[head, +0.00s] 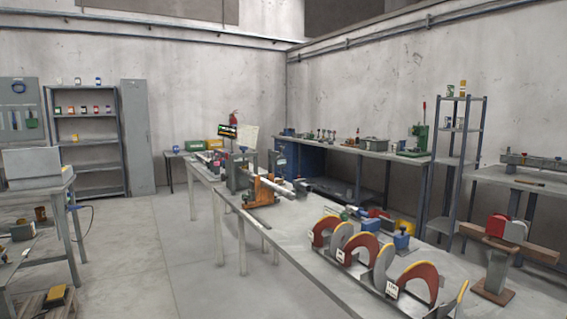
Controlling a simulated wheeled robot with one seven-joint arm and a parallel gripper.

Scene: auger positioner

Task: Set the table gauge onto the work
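My gripper is not in view. A long grey workbench (285,232) runs from the near right toward the back wall. An orange fixture (262,191) stands on its far half, with a grey bar or shaft (280,190) lying across it. Curved red-brown plates (361,254) with yellow edges and white tags stand upright in a row on the near part of the bench. Small blue blocks (401,241) and other small tools lie behind them. I cannot tell which item is the table gauge.
A back bench (345,149) lines the right wall, beside a tall narrow rack (459,165). A vise stand (497,265) is at the right. Floor (180,260) left of the bench is clear.

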